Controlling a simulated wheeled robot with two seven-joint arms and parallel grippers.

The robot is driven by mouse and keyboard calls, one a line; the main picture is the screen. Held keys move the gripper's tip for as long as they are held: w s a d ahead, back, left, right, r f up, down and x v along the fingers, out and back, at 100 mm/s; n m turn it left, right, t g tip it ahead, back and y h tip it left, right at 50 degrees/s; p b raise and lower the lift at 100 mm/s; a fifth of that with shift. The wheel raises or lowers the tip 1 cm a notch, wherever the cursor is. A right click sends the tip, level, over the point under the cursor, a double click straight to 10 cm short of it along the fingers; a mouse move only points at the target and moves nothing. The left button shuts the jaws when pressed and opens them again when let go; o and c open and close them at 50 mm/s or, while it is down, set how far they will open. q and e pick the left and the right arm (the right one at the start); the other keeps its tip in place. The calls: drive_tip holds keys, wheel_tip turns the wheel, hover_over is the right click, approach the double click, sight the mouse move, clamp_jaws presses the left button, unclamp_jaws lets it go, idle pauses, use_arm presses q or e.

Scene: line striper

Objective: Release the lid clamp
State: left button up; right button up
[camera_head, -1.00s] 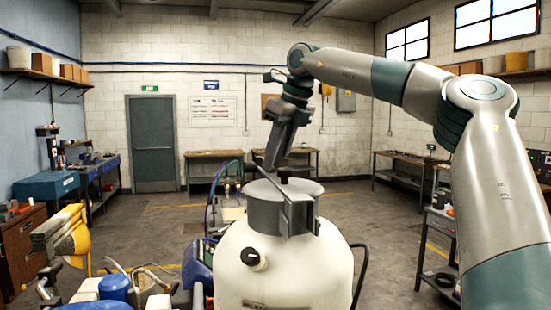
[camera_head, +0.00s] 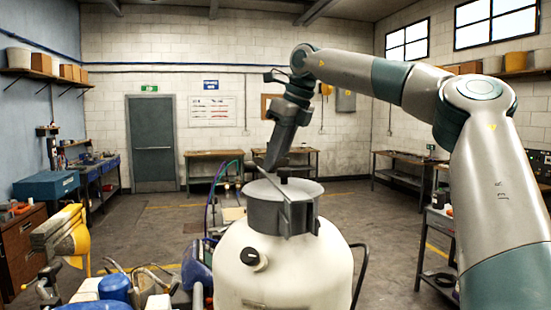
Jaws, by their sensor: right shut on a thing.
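The white tank (camera_head: 290,270) stands upright in the middle front, with a grey round lid (camera_head: 264,212) on top. A grey clamp bar (camera_head: 289,203) slants across the lid, its upper end rising to the left under my gripper. My right gripper (camera_head: 270,164) reaches down from the upper right, above the lid's back left edge. It is shut on the clamp bar's raised end; its fingertips are small and dark, so the exact contact is hard to see. My left gripper is out of view.
A black knob (camera_head: 253,259) sits on the tank's front and a black handle (camera_head: 361,270) stands out at its right. Yellow and blue machine parts (camera_head: 70,236) and hoses crowd the left. Benches line the walls; the floor behind is clear.

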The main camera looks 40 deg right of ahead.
drive_tip(key=n, duration=0.1)
drive_tip(key=n+y, duration=0.1)
drive_tip(key=n, duration=0.3)
drive_tip(key=shift+w+d+g+y, duration=0.15)
drive_tip(key=shift+d+g+y, duration=0.1)
drive_tip(key=shift+g+y, duration=0.15)
drive_tip(key=shift+n, duration=0.3)
drive_tip(key=o, duration=1)
drive_tip(key=shift+o, duration=0.2)
drive_tip(key=v, duration=1.2)
drive_tip(key=shift+w, duration=0.1)
drive_tip(key=shift+f, duration=0.1)
